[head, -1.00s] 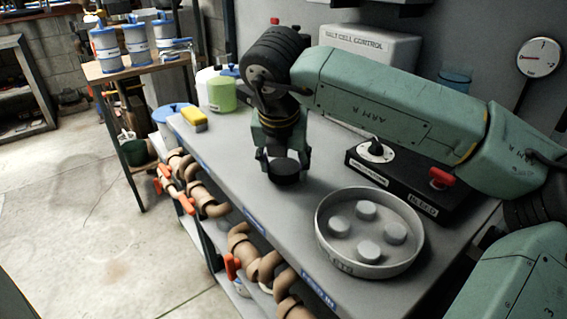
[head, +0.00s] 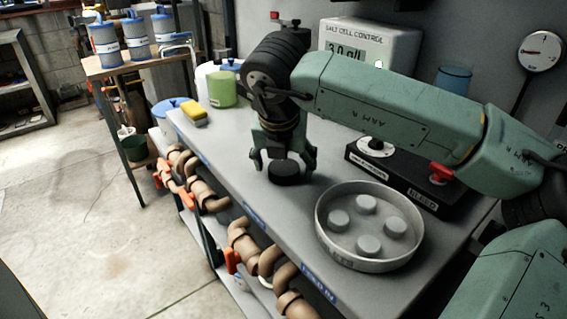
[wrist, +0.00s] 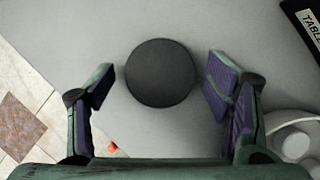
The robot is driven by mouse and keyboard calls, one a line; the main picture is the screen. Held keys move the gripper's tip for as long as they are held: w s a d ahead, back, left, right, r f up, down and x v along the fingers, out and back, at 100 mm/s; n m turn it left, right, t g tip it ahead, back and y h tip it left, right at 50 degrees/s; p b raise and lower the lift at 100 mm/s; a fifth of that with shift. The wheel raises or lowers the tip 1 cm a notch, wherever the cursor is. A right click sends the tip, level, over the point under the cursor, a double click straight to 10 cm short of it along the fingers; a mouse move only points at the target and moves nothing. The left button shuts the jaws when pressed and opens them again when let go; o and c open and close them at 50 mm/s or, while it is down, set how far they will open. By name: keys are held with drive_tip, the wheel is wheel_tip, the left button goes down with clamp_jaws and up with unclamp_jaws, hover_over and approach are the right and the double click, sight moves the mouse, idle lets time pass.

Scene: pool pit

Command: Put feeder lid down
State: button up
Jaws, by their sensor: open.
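The feeder lid (head: 284,173) is a round black disc lying flat on the grey bench top (head: 225,142). In the wrist view the lid (wrist: 160,73) sits between my two fingers, with a gap on each side. My gripper (head: 283,162) points down just above and around the lid. Its fingers are spread and touch nothing that I can see. In the wrist view my gripper (wrist: 158,88) is open and empty.
A round grey tray (head: 322,215) with several pale tablets stands to the right. Behind it is a black box (head: 405,190) with a red knob. A yellow sponge (head: 194,113) and a green container (head: 222,90) stand left. Pipes run below the bench's front edge.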

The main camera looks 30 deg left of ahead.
drive_tip(key=shift+r, duration=0.1)
drive_tip(key=shift+r+p, duration=0.2)
drive_tip(key=shift+p, duration=0.2)
drive_tip(key=b+v, duration=0.1)
drive_tip(key=v, duration=1)
drive_tip(key=shift+s+r, duration=0.2)
drive_tip(key=shift+r, duration=0.15)
